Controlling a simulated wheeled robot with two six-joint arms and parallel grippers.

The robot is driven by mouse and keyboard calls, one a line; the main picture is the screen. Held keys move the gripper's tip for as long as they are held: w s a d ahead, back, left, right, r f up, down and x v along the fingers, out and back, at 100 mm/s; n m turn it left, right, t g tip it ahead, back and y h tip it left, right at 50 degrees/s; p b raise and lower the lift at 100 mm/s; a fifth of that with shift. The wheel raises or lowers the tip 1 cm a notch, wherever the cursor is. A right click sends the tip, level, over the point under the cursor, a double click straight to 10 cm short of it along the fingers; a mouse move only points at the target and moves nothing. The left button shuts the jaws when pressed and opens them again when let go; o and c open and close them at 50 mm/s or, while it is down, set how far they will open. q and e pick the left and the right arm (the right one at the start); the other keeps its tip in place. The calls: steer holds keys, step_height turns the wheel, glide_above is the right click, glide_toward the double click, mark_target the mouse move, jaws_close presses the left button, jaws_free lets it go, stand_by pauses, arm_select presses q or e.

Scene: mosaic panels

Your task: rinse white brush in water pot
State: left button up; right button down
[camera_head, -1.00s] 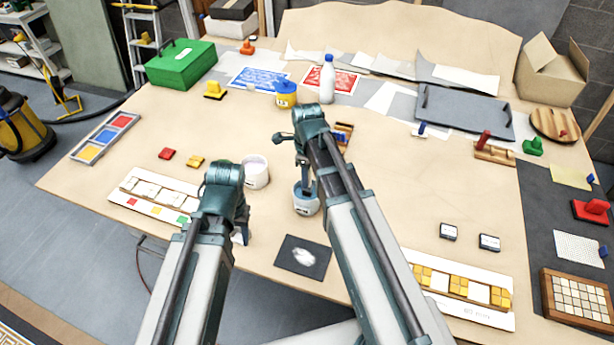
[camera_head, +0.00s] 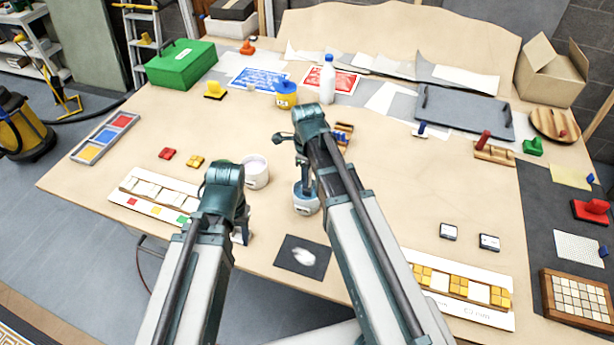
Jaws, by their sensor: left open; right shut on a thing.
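The water pot (camera_head: 306,207), a small white pot with blue-grey water, stands on the table near the centre. My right gripper (camera_head: 306,182) points down over and into its mouth. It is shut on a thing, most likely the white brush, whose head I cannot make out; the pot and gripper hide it. My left gripper (camera_head: 240,236) hangs low near the table's front edge, left of the pot, mostly hidden behind its own wrist. It is open, and I see nothing in it.
A larger white pot (camera_head: 255,172) stands just left of the water pot. A dark card with a white smear (camera_head: 303,256) lies in front. A tile strip (camera_head: 150,195) is at left, another (camera_head: 462,290) at right.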

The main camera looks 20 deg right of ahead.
step_height(320, 180, up, 7)
steer(key=p, duration=0.7)
stand_by(0.5)
steer(key=shift+f, duration=0.1)
